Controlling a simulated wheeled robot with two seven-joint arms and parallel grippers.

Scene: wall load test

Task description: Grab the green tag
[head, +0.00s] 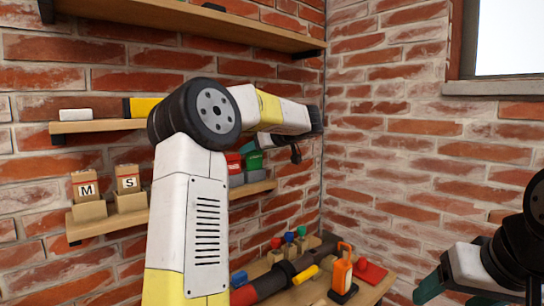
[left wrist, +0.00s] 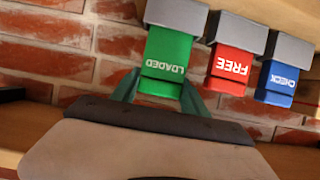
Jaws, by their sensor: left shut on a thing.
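The green tag (left wrist: 168,60), marked LOADED, sits in a grey holder (left wrist: 177,14) and appears upside down in the left wrist view. My left gripper (left wrist: 158,90) has its teal fingers on either side of the tag's end and is shut on it. In the head view, the green tag (head: 257,163) shows on the middle shelf, just below my left gripper (head: 262,142), which is partly hidden by my arm. My right gripper (head: 430,287) is at the lower right, partly cut off, and its opening is unclear.
Beside the green tag are a red FREE tag (left wrist: 230,68) and a blue CHECK tag (left wrist: 277,82). Boxes marked M (head: 87,187) and S (head: 128,182) stand on the shelf's left. Brick walls meet in a corner.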

